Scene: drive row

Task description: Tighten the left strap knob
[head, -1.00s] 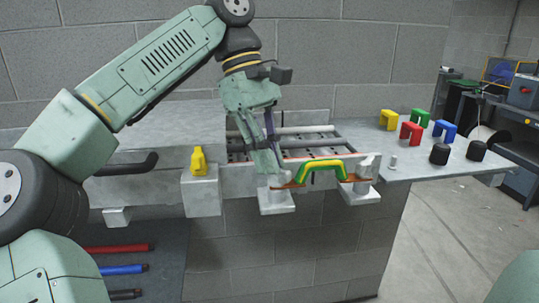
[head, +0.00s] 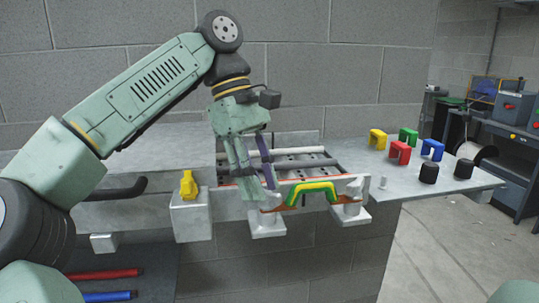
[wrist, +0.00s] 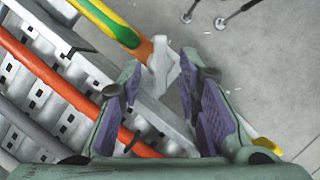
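A green and yellow strap (head: 312,189) with orange ends lies across the front of the metal tray. My gripper (head: 258,190) is at the strap's left end, pointing down. In the wrist view my gripper (wrist: 160,72) is open, its purple-padded fingers apart, with the knob visible between and beyond the tips. I cannot tell whether either finger touches it. The right strap knob (head: 357,187) stands at the other end.
A yellow object (head: 188,185) stands on a block left of my gripper. Coloured brackets (head: 400,151) and black cylinders (head: 429,173) stand on the right ledge. A small grey peg (head: 382,183) is near the tray's right end. Open floor lies to the right.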

